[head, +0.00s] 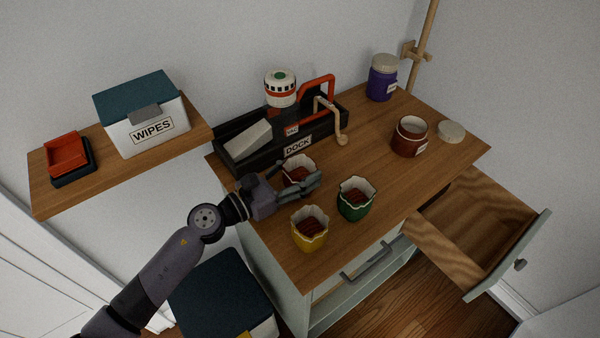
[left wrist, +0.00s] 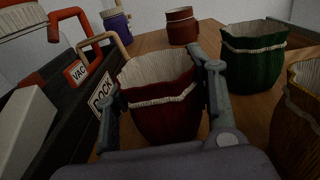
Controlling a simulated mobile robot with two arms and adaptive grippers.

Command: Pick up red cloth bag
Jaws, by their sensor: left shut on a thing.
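The red cloth bag (head: 294,170) stands upright on the wooden cabinet top, in front of the black dock tray. Its pale lining and dark contents show in the head view. In the left wrist view the red bag (left wrist: 165,100) sits between the two fingers. My left gripper (head: 298,186) is shut on the red bag, with a finger on each side of it. The gripper partly hides the bag in the head view. A green cloth bag (head: 355,199) and a yellow cloth bag (head: 310,230) stand close by to the right and front. My right gripper is not in view.
The black dock tray (head: 240,175) holds a grey block and an orange-handled item. A brown jar (head: 409,137), a pale lid (head: 451,131) and a purple jar (head: 382,78) stand farther right. An open drawer (head: 461,226) juts out at right. A wipes box (head: 143,113) sits on the left shelf.

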